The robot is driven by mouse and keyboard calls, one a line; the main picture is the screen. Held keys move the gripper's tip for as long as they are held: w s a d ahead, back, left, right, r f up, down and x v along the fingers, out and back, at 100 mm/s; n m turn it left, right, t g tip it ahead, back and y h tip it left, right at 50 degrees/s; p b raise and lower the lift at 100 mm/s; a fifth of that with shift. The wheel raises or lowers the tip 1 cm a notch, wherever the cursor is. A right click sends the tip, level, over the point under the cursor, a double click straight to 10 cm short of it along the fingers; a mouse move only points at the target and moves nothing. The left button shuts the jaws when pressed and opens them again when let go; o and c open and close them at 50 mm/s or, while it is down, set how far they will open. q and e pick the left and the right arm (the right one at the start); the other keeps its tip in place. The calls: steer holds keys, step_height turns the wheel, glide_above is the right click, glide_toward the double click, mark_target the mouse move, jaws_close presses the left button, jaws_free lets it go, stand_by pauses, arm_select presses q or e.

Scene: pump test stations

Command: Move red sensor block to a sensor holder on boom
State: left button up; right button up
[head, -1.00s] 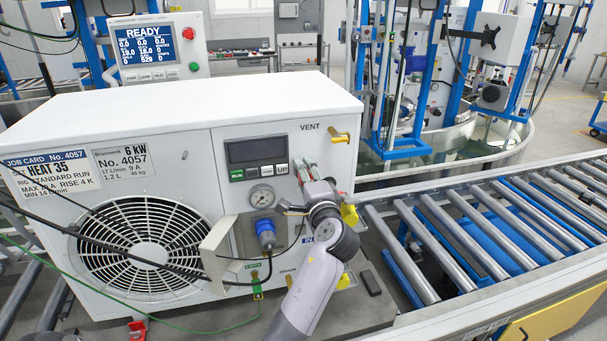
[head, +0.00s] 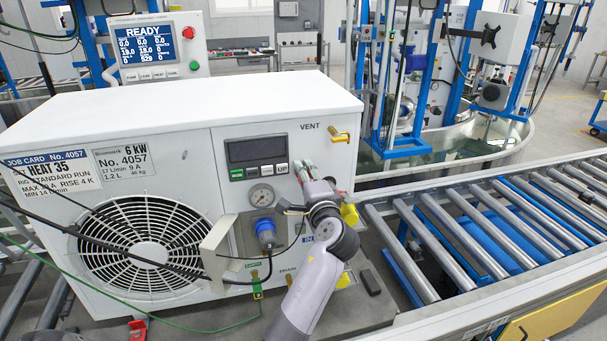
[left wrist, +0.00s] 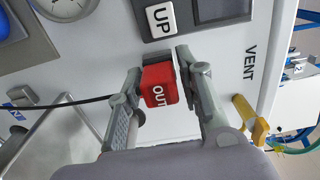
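The red sensor block (left wrist: 158,88), marked OUT, shows in the left wrist view in front of the white panel. A dark part lies behind the block; whether the block still touches the panel cannot be told. My right gripper is not in view. No sensor holder on a boom can be made out.
The white test unit (head: 200,100) fills the left. A yellow VENT valve (head: 340,136), a gauge (head: 261,195) and a blue plug (head: 266,233) stick out near my gripper. Black cables cross the front. A roller conveyor (head: 480,230) runs at the right.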

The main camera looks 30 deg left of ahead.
arm_select(q)
jaws_close()
steer(key=shift+d, duration=0.1)
stand_by(0.4)
steer(key=shift+p+v, duration=0.4)
steer(key=shift+v, duration=2.55)
